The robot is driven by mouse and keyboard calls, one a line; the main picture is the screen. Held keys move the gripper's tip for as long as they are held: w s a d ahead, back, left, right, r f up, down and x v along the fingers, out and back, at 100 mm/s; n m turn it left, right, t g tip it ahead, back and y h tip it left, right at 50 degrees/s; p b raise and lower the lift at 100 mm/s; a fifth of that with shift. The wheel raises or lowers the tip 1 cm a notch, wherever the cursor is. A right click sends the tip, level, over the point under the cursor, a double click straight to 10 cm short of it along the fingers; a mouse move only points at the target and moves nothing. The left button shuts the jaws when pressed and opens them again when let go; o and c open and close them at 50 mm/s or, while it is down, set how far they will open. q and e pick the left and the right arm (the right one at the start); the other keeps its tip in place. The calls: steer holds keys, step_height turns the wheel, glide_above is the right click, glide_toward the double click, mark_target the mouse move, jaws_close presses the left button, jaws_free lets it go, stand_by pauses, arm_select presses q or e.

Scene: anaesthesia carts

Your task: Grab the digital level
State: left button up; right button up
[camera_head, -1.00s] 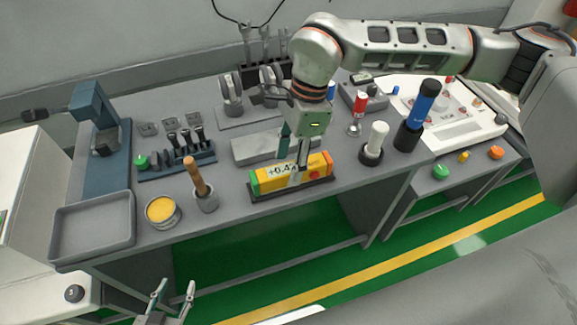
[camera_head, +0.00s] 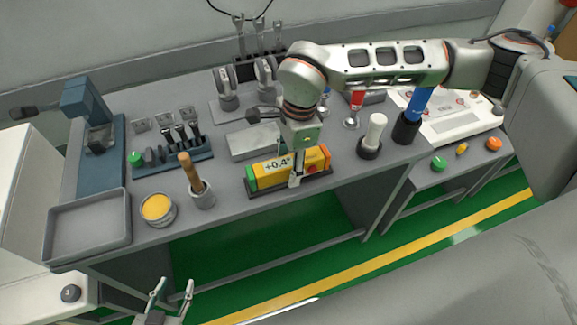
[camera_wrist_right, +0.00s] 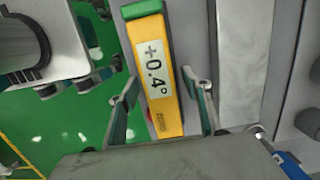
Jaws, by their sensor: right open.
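The digital level (camera_head: 270,170) is a yellow bar with a green end, an orange end and a display reading +0.4°. It lies in a dark holder (camera_head: 290,190) at the front of the bench. My right gripper (camera_head: 296,180) is over the level, pointing down, right of the display. In the right wrist view the level (camera_wrist_right: 160,75) lies between the two open fingers of the right gripper (camera_wrist_right: 160,95), and I see no clear contact. My left gripper (camera_head: 172,291) is low at the front, off the bench, with its fingers apart and empty.
A grey block (camera_head: 254,141) lies just behind the level. A cup with a wooden handle (camera_head: 203,194) and a yellow tin (camera_head: 157,208) stand to its left. A white-handled tool (camera_head: 375,132) and a blue-handled tool (camera_head: 418,103) stand to its right.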

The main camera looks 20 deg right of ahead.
jaws_close()
steer(key=shift+r, duration=0.15)
